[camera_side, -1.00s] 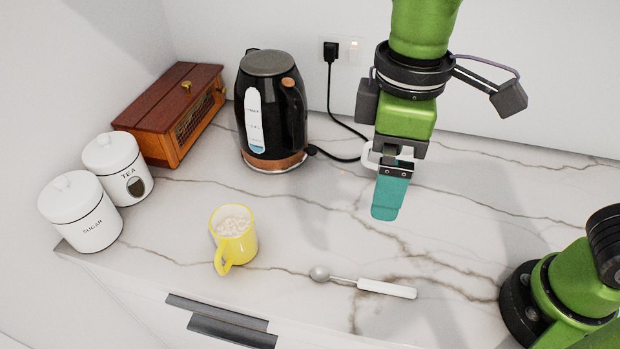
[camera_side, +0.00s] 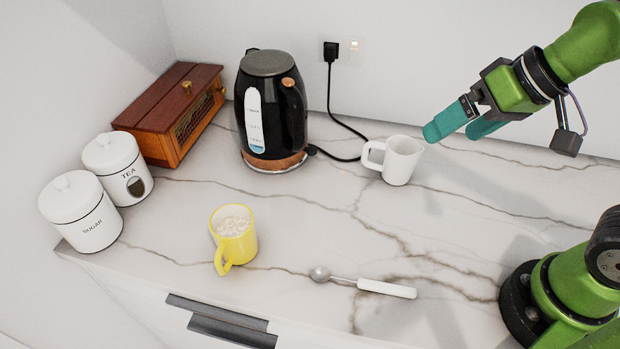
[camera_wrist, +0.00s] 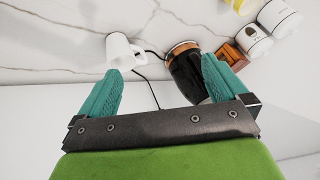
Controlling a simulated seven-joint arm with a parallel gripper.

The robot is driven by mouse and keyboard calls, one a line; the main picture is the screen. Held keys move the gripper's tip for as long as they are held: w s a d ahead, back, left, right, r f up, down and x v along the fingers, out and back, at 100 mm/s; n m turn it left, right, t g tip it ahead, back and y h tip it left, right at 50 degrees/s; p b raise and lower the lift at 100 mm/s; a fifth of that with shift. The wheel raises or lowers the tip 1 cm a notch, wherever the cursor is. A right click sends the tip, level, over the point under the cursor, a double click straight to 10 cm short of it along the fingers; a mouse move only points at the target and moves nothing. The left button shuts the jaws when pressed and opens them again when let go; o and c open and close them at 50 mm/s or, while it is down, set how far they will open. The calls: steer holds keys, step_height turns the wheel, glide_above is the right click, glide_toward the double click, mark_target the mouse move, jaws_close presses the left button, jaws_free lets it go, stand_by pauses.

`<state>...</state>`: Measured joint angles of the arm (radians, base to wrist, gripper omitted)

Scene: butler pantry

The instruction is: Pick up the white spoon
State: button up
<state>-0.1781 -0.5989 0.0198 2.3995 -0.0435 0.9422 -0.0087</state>
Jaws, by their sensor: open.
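The white spoon (camera_side: 386,288) lies flat on the marble counter near its front edge, with a white handle to the right and a metal bowl to the left. It is not visible in the wrist view. My gripper (camera_side: 457,128) is open and empty, with teal fingers, raised at the back right of the counter. It points left and is well apart from the spoon. In the wrist view its two fingers (camera_wrist: 160,80) are spread wide with nothing between them.
A white pitcher (camera_side: 402,161) stands just left of and below my gripper. A black kettle (camera_side: 262,110), a yellow mug (camera_side: 235,238), a wooden box (camera_side: 172,118), a tea canister (camera_side: 120,172) and a sugar canister (camera_side: 82,214) stand farther left. The counter around the spoon is clear.

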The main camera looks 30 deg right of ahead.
steer(key=d+m, duration=0.1)
steer(key=d, duration=0.1)
steer(key=s+d+m+t, duration=0.1)
steer(key=d, duration=0.1)
steer(key=shift+s+f+h, duration=0.15)
steer(key=shift+f+h, duration=0.05)
steer(key=shift+h, duration=0.1)
steer(key=shift+c, duration=0.3)
steer(key=shift+d+r+t, duration=0.2)
steer(key=shift+d+t, duration=0.1)
steer(key=shift+d, duration=0.05)
steer(key=shift+c, duration=1.3)
steer(key=c, duration=0.6)
steer(key=shift+c, duration=0.2)
steer(key=n+g+h, duration=0.2)
steer(key=n+g, duration=0.5)
steer(key=n, duration=0.6)
glide_above(386, 286)
step_height(386, 286, down, 8)
steer(key=f, duration=1.1)
steer(key=shift+w+a, duration=0.2)
steer(key=shift+w, duration=0.05)
steer(key=shift+s+d+f, duration=0.1)
steer(key=shift+s+f, duration=0.05)
steer(key=shift+f, duration=1.15)
steer(key=shift+s+d+f, duration=0.1)
steer(key=shift+f, duration=1.2)
